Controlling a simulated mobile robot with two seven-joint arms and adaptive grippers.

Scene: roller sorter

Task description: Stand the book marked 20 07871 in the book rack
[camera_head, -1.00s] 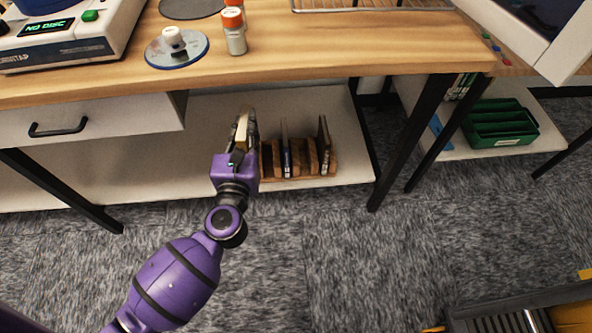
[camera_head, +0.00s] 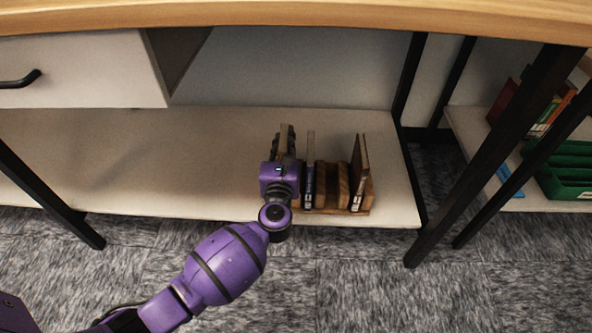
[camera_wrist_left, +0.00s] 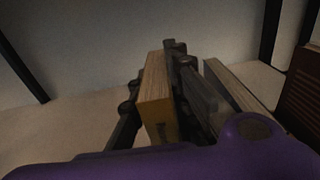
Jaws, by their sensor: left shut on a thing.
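My left gripper (camera_head: 285,143) is shut on a book (camera_head: 286,141), which stands on edge between its fingers at the left end of the wooden book rack (camera_head: 333,208). In the left wrist view, the held book (camera_wrist_left: 157,90) shows its pale page edge and a yellowish end between the dark fingers (camera_wrist_left: 150,100). Its marking cannot be read. I cannot tell whether it touches the rack, as the gripper hides the rack's left end. My right gripper is out of view.
A dark blue book (camera_head: 309,172) stands in the rack just right of my gripper. A brown book (camera_head: 359,170) leans near its right end. Slots between them look empty. The white shelf (camera_head: 150,160) is clear on the left; the tabletop (camera_head: 300,18) overhangs above.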

